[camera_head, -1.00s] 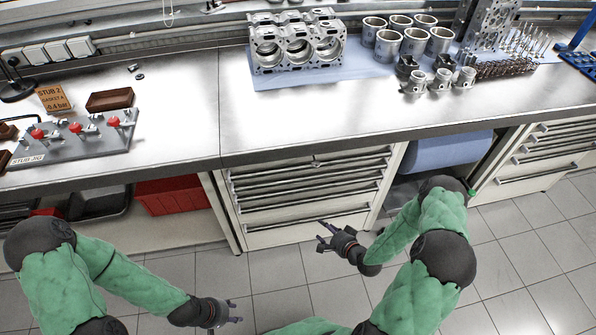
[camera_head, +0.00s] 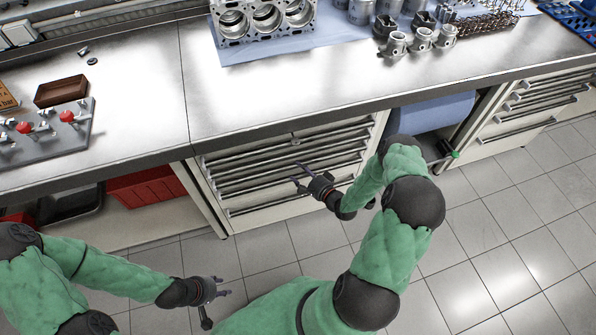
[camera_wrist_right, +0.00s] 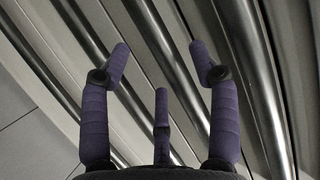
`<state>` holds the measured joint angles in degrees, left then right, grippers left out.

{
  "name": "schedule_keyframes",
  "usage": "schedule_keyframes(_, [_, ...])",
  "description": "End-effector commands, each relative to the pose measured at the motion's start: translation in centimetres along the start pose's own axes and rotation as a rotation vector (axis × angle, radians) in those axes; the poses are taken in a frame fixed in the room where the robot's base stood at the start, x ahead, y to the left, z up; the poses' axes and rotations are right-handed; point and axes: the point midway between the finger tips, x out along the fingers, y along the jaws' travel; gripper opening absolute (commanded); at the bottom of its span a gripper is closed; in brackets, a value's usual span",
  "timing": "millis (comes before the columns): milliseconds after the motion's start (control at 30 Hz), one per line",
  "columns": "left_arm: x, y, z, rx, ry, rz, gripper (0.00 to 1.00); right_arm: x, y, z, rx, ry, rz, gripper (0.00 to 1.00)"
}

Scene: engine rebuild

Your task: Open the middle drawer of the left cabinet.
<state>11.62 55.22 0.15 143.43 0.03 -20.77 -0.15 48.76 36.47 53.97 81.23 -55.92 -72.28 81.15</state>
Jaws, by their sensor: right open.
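The left cabinet (camera_head: 215,215) stands under the workbench, with several stacked drawers (camera_head: 240,184) carrying long bar handles. All its drawers look shut. My right gripper (camera_head: 298,181) is in front of the drawer fronts, open and empty. Part of the cabinet's right side is hidden by my right arm. My left gripper (camera_head: 222,288) is low over the floor, away from the cabinet, fingers apart and empty.
The workbench edge (camera_head: 300,128) overhangs the drawers. A second drawer cabinet (camera_head: 535,105) is at the right, with a blue roll (camera_head: 432,112) between the cabinets. A red bin (camera_head: 145,192) is at the left. The tiled floor (camera_head: 490,235) is clear.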

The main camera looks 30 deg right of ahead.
Motion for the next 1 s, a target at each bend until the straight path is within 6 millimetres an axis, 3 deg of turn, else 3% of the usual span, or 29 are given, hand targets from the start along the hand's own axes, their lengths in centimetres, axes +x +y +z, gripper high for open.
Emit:
schedule_keyframes(200, [0.5, -0.2, 0.0, 0.000, 0.000, 0.000, 0.40, 1.8, 0.0, 0.0, -0.001, 0.000, 0.001, 0.61])
schedule_keyframes(500, [0.5, -0.2, 0.0, 0.000, 0.001, 0.000, 0.40, 2.0, 0.0, 0.0, -0.001, 0.001, 0.001, 0.61])
schedule_keyframes(567, [0.5, -0.2, 0.0, 0.000, 0.000, 0.000, 0.40, 1.9, 0.0, 0.0, -0.001, 0.001, 0.001, 0.50])
schedule_keyframes(733, [0.5, -0.2, 0.0, 0.000, 0.000, 0.000, 0.40, 1.9, 0.0, 0.0, -0.001, 0.001, 0.001, 0.02])
schedule_keyframes(1000, [0.5, -0.2, 0.0, 0.000, 0.001, 0.000, 0.40, 1.8, 0.0, 0.0, 0.000, 0.001, 0.002, 0.00])
